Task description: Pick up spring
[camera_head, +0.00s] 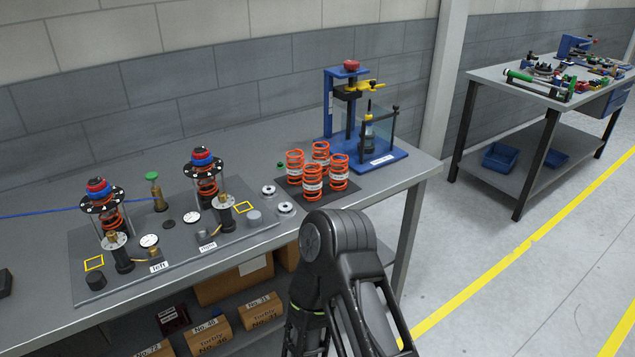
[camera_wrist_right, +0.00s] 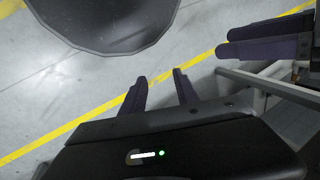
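Several orange coil springs with white labels stand upright in a group on a dark mat (camera_head: 330,199) on the workbench, in the head view. The front one is a spring (camera_head: 312,183), with others at the left (camera_head: 295,165), the back (camera_head: 320,154) and the right (camera_head: 339,173). One of my arms rises in front of the bench in the head view, with its gripper out of sight. In the right wrist view my right gripper (camera_wrist_right: 160,76) has its dark fingers apart and empty over the floor. Other dark fingers, apparently my left gripper (camera_wrist_right: 223,42), show at upper right; their opening is unclear.
A blue press (camera_head: 385,153) stands behind the springs at right. A grey fixture plate (camera_head: 190,262) with two spring assemblies (camera_head: 205,177) (camera_head: 104,212) lies to the left. Silver rings (camera_head: 286,209) sit beside the mat. Boxes (camera_head: 262,309) fill the lower shelf.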

